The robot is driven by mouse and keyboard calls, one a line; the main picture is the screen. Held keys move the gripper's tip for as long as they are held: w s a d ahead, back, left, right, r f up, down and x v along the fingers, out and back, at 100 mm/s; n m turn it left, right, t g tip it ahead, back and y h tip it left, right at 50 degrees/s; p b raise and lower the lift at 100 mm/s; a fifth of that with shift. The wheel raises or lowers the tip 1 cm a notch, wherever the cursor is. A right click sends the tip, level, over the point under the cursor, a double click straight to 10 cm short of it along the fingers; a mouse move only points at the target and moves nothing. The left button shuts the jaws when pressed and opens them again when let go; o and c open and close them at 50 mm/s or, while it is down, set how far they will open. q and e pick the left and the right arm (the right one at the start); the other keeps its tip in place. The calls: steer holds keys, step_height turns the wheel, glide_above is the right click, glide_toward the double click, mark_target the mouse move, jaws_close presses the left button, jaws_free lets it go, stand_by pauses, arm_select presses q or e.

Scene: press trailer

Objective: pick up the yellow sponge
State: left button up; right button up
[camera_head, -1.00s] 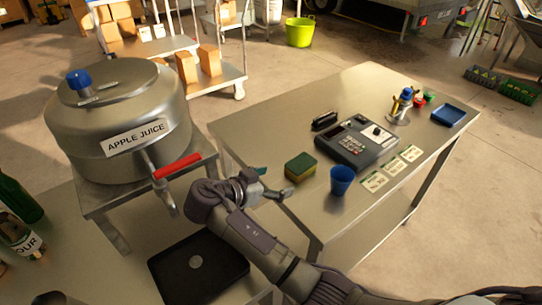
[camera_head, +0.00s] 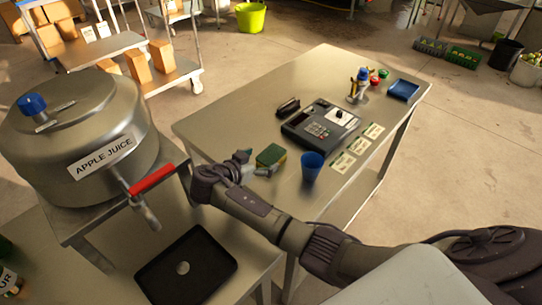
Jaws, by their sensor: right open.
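The yellow sponge (camera_head: 271,155) has a dark green top layer and lies on the metal table (camera_head: 225,120) near its left front part. My right gripper (camera_head: 258,164) is at the sponge's left side, low over the table. Its fingers are open, one behind and one in front of the sponge's left end; whether they touch it I cannot tell. My left gripper does not show.
A blue cup (camera_head: 312,167) stands just right of the sponge. A cash register (camera_head: 320,123) and paper slips (camera_head: 357,146) are behind and right. The apple juice tank (camera_head: 85,140) with its red-handled tap (camera_head: 152,178) is left of my arm.

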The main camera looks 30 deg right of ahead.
mark_target(272, 154)
steer(key=x, duration=0.2)
steer(key=shift+w+d+p, duration=0.25)
steer(key=shift+d+p, duration=0.05)
steer(key=shift+d, duration=0.05)
steer(key=shift+w+d+f, duration=0.15)
steer(key=shift+d+f, duration=0.1)
steer(key=shift+d, duration=0.05)
steer(key=shift+a, duration=0.1)
steer(key=shift+c, duration=0.2)
steer(key=c, duration=0.8)
steer(key=shift+r, duration=0.15)
